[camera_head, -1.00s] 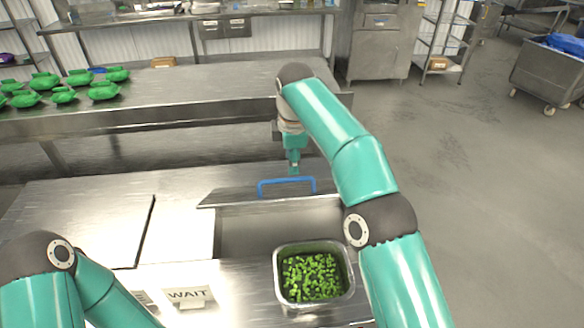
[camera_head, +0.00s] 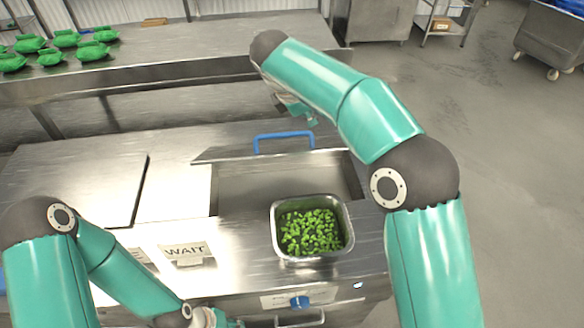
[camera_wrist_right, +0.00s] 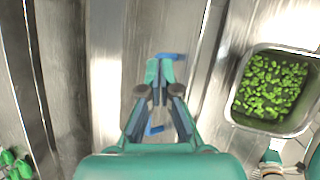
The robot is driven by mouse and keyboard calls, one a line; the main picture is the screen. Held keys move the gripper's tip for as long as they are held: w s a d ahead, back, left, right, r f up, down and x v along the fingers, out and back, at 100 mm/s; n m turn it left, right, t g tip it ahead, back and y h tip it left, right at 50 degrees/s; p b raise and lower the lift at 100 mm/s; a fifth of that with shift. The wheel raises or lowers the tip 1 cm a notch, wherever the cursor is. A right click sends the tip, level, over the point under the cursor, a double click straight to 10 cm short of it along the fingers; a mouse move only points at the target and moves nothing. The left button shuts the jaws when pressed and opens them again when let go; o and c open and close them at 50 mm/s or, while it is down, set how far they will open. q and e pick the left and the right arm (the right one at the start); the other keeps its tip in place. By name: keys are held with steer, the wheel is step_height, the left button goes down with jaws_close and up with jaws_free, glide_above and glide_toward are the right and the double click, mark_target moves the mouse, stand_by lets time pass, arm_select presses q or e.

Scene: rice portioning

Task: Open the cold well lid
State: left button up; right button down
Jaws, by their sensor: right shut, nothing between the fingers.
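The cold well lid (camera_head: 225,154) is a thin steel panel at the back edge of the well, seen nearly edge-on and raised. Its blue handle (camera_head: 283,136) stands along it and also shows in the right wrist view (camera_wrist_right: 168,56), partly hidden by my fingers. The well opening (camera_head: 280,180) is uncovered in front of the lid. My right gripper (camera_head: 311,120) is shut and empty, just beyond and above the handle's right end; its fingertips show in the right wrist view (camera_wrist_right: 158,74). My left gripper (camera_head: 218,319) is at the bottom edge, mostly cut off.
A steel pan of green pieces (camera_head: 347,230) sits at the front right of the well. A WAIT sign (camera_head: 186,252) stands on the counter's front. Several green bundles (camera_head: 66,38) lie on the back table. The counter's left part is clear.

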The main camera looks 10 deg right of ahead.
mark_target(317, 150)
steer(key=s+n+t+h+b, duration=0.1)
steer(key=s+d+n+t+h+b, duration=0.1)
steer(key=n, duration=0.1)
steer(key=shift+s+d+f+t, duration=0.25)
steer(key=shift+d+f+t, duration=0.05)
steer(key=shift+f+t, duration=0.1)
steer(key=s+a+f+n+t+y+b, duration=0.3)
steer(key=s+f+n, duration=0.1)
steer(key=s+n, duration=0.3)
steer(key=s+a+f+n+t+y+b, duration=0.3)
steer(key=s+f+n+t+b, duration=0.1)
steer(key=s+n, duration=0.35)
steer(key=w+p, duration=0.4)
steer(key=w, duration=0.7)
steer(key=shift+w+a+f+m, duration=0.15)
steer(key=shift+w+f+m, duration=0.15)
steer(key=shift+f+m, duration=0.15)
steer(key=shift+r, duration=0.1)
